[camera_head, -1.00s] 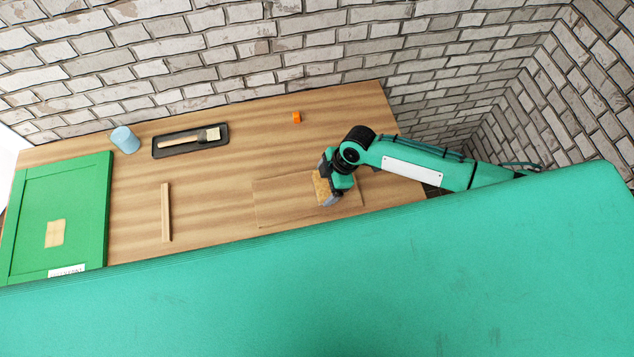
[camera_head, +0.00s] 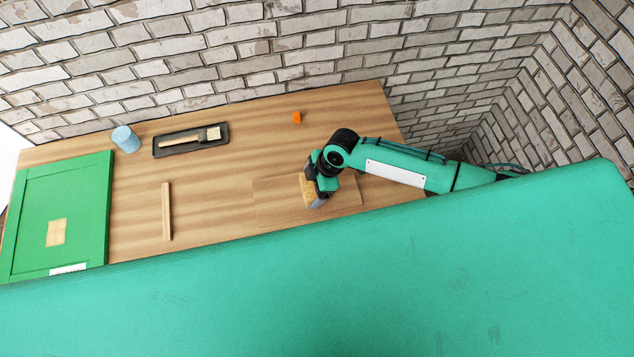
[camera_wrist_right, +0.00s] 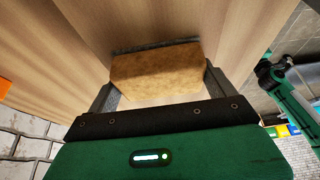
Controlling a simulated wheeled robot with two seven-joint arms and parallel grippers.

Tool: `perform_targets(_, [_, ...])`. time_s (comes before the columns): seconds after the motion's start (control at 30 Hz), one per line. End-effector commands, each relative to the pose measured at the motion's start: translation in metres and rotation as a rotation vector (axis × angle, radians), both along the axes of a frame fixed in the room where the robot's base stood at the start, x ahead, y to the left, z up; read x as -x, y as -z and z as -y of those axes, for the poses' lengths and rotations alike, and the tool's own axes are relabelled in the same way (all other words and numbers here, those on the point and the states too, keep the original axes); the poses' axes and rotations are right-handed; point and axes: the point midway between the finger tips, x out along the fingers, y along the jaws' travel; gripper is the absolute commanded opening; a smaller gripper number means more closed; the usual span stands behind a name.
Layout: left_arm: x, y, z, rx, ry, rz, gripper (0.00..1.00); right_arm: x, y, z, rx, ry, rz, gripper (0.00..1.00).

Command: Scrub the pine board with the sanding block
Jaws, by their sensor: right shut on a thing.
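The pine board (camera_head: 345,192) lies flat on the wooden worktop, right of its middle, and is close to the worktop in colour. My right gripper (camera_head: 314,190) is over the board, shut on the tan sanding block (camera_head: 306,188). In the right wrist view the sanding block (camera_wrist_right: 155,73) sits between the two fingers (camera_wrist_right: 158,88), with a dark layer along its far edge. The block is at the board's surface, though I cannot tell for sure that it touches. My left gripper is not in view.
A green panel (camera_head: 85,190) with a bare patch lies at the left. A wooden strip (camera_head: 167,212) lies left of the board.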

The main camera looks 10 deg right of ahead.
Motion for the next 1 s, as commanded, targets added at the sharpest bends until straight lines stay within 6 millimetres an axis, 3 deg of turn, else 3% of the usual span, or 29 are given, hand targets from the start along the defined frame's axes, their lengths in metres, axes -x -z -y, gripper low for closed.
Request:
perform_targets(0.33, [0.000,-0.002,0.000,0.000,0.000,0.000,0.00,0.000,-0.002,-0.031,-0.003,-0.001,0.000,0.65])
perform_targets(0.67, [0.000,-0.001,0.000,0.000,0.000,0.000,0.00,-0.001,-0.002,-0.044,-0.002,-0.001,0.002,0.65])
perform_targets(1.0, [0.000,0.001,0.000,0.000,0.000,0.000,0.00,0.000,0.001,-0.073,-0.001,-0.002,0.001,0.65])
